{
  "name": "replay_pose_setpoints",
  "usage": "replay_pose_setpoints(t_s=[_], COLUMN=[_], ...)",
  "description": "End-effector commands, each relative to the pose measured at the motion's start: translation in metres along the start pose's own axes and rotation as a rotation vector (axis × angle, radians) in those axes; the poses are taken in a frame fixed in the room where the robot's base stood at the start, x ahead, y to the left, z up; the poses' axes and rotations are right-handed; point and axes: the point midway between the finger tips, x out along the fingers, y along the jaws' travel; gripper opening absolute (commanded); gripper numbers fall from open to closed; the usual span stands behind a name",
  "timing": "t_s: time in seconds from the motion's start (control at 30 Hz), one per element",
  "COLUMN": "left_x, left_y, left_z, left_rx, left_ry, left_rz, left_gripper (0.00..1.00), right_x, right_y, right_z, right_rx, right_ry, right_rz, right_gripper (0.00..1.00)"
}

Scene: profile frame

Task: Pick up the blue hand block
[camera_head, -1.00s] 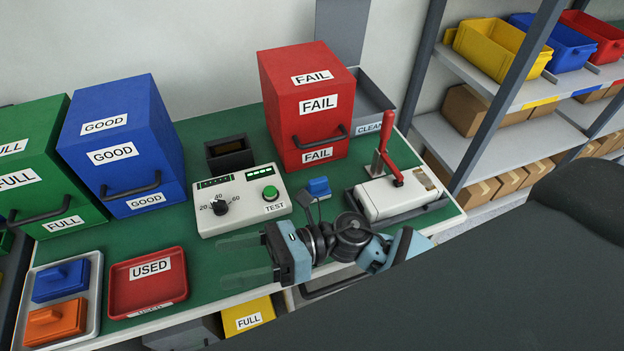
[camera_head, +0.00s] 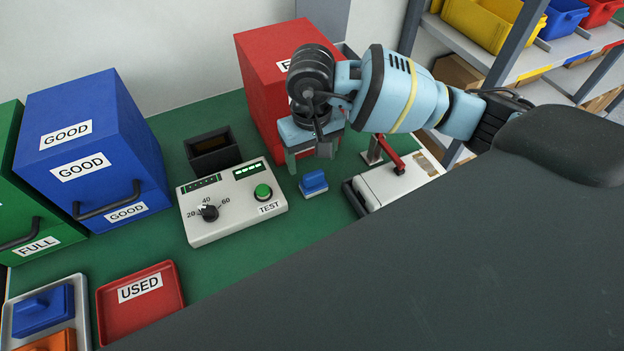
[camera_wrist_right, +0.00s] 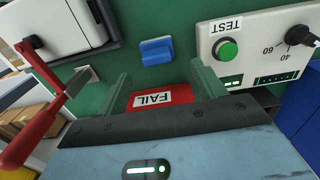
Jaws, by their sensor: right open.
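A small blue block (camera_head: 313,182) with a raised grip stands on the green table between the test box and the white clamp device. In the right wrist view the blue block (camera_wrist_right: 157,51) lies beyond the fingertips, roughly centred between them. My right gripper (camera_head: 314,157) is open and empty, just behind and above this block, in front of the red FAIL box. Its two fingers also show in the right wrist view (camera_wrist_right: 161,84). Another blue block (camera_head: 42,310) lies in the grey tray at the lower left. My left gripper is not in view.
The test box (camera_head: 232,202) is left of the block and the white clamp device (camera_head: 392,182) with a red lever is right. The red FAIL box (camera_head: 270,70) stands behind. A red USED tray (camera_head: 140,308) is at the lower left. Green table is clear around the block.

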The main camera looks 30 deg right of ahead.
Motion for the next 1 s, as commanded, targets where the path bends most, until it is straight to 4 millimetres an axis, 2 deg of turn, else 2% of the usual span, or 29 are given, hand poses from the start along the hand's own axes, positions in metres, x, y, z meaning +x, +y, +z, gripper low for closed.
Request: replay_pose_setpoints(t_s=[0.27, 0.47, 0.8, 1.0], left_x=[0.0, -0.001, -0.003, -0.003], left_y=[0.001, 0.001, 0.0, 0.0], left_z=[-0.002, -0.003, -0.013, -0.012], left_rx=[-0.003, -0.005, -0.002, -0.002], left_ry=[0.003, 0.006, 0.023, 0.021], left_rz=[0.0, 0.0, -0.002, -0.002], left_gripper=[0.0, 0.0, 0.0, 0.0], right_x=[0.023, 0.028, 0.07, 0.078], right_y=[0.0, 0.0, 0.006, 0.006], right_z=[0.001, 0.0, -0.004, -0.005], right_rx=[0.003, 0.003, 0.003, 0.002], right_ry=[-0.004, -0.003, -0.003, -0.001], right_rz=[-0.003, -0.005, -0.006, -0.005], right_gripper=[0.69, 0.69, 0.69, 0.69])
